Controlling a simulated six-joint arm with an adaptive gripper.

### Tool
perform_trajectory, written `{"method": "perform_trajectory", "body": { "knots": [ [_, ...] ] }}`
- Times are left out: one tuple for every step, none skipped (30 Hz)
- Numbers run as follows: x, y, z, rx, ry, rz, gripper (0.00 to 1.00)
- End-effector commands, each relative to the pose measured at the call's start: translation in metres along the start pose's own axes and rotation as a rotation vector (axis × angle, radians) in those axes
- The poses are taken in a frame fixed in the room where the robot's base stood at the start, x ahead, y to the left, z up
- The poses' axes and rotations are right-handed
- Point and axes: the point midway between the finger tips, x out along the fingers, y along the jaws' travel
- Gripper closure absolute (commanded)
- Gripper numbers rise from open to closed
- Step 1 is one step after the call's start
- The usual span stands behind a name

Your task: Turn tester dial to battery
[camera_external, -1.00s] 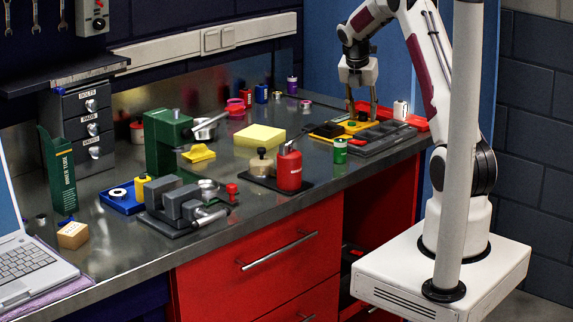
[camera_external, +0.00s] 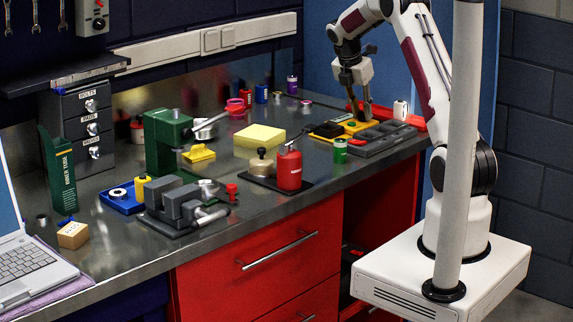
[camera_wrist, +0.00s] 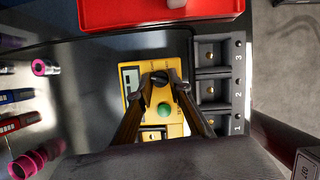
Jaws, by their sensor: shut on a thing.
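The yellow tester (camera_external: 353,125) lies flat on the bench near its far right end. In the wrist view the tester (camera_wrist: 177,128) shows a small grey display on its left and a round green part (camera_wrist: 164,110). Its black dial (camera_wrist: 160,79) sits between my fingertips. My gripper (camera_wrist: 160,77) points down over the tester and is shut on the dial, with a finger on each side. In the external view my gripper (camera_external: 359,118) reaches down to the tester, and the dial is hidden by the fingers. The dial's markings are too small to read.
A dark tray with numbered compartments (camera_wrist: 238,90) stands right beside the tester. A red tray (camera_wrist: 160,12) lies beyond. A white cylinder (camera_external: 401,109), a green cylinder (camera_external: 340,151) and a red bottle (camera_external: 289,169) stand nearby. A yellow sponge-like block (camera_external: 259,135) lies to the left.

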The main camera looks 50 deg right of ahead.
Motion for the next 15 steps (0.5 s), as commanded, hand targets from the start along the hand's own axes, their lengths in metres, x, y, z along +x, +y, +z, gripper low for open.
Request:
{"method": "perform_trajectory", "body": {
  "knots": [
    [0.0009,0.0005,-0.0004,0.022,0.000,-0.009,1.00],
    [0.0008,0.0004,-0.0004,0.037,0.000,-0.015,1.00],
    [0.0009,0.0004,-0.0004,0.055,-0.001,-0.021,1.00],
    [0.0010,0.0004,-0.0004,0.066,-0.001,-0.025,1.00],
    [0.0012,0.0002,-0.0005,0.077,-0.002,-0.029,1.00],
    [0.0013,-0.0001,-0.0006,0.089,-0.002,-0.034,1.00],
    [0.0013,-0.0002,-0.0006,0.095,-0.002,-0.037,1.00],
    [0.0014,-0.0002,-0.0006,0.100,-0.002,-0.039,1.00],
    [0.0015,-0.0003,-0.0006,0.106,-0.003,-0.041,1.00],
    [0.0015,-0.0004,-0.0006,0.108,-0.003,-0.041,1.00],
    [0.0016,-0.0004,-0.0007,0.109,-0.003,-0.042,1.00],
    [0.0017,-0.0005,-0.0007,0.109,-0.003,-0.042,1.00],
    [0.0017,-0.0006,-0.0008,0.109,-0.002,-0.042,1.00],
    [0.0018,-0.0007,-0.0008,0.109,-0.002,-0.042,1.00],
    [0.0018,-0.0007,-0.0009,0.108,-0.002,-0.043,1.00]
  ]
}}
